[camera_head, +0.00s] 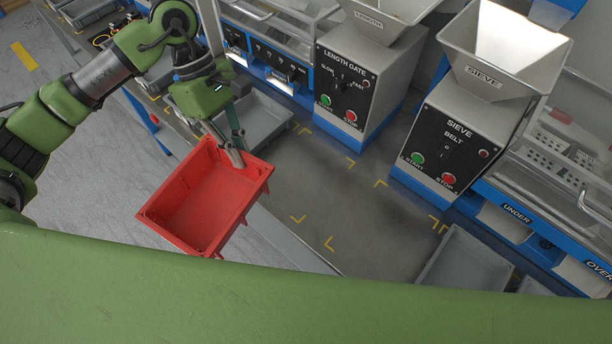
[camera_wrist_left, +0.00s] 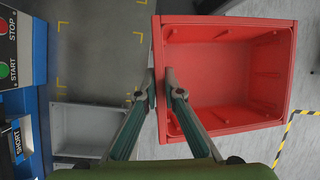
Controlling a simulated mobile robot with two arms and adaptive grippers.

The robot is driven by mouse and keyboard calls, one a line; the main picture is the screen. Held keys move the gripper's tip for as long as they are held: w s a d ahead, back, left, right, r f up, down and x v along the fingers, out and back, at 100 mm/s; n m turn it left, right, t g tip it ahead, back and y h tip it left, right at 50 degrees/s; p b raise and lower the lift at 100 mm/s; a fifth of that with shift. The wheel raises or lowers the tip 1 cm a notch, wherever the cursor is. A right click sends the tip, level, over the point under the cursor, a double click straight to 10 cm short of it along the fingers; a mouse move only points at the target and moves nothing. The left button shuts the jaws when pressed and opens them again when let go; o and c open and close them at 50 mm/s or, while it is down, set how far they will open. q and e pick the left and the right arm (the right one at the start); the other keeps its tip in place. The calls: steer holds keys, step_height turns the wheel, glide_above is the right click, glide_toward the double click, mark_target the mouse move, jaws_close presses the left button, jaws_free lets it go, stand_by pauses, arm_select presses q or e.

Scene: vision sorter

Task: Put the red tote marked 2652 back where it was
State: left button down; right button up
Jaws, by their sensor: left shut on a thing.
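The red tote (camera_head: 205,205) hangs in the air past the bench's front edge in the head view. It looks empty, and no marking is readable on it. My left gripper (camera_head: 234,154) is shut on the tote's rim at its far right side. In the left wrist view the gripper (camera_wrist_left: 164,92) pinches the near left wall of the red tote (camera_wrist_left: 225,75), one finger inside and one outside. My right gripper is not in view.
A grey tray (camera_head: 262,120) stands on the bench behind the tote, below the LENGTH GATE machine (camera_head: 345,85). The SIEVE machine (camera_head: 450,145) is right of it. Another grey tray (camera_head: 465,262) lies at lower right. Yellow corner marks (camera_head: 298,219) frame bare bench (camera_head: 335,190).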

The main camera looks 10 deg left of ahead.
arm_select(q)
steer(key=w+a+f+n+t+b, duration=0.45)
steer(key=w+a+n+t, duration=0.2)
steer(key=n, duration=0.95)
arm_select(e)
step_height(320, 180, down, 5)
arm_select(q)
steer(key=shift+g, duration=0.25)
steer(key=w+d+f+p, duration=0.1)
steer(key=w+d+f, duration=0.2)
steer(key=f, duration=0.1)
steer(key=w+d+f+p, duration=0.2)
steer(key=w+f, duration=0.2)
steer(key=w+d+f+p, duration=0.2)
steer(key=w+d+f, duration=0.1)
steer(key=f, duration=0.1)
steer(key=shift+w+d+f, duration=0.35)
steer(key=shift+w, duration=0.05)
steer(key=shift+f, duration=0.25)
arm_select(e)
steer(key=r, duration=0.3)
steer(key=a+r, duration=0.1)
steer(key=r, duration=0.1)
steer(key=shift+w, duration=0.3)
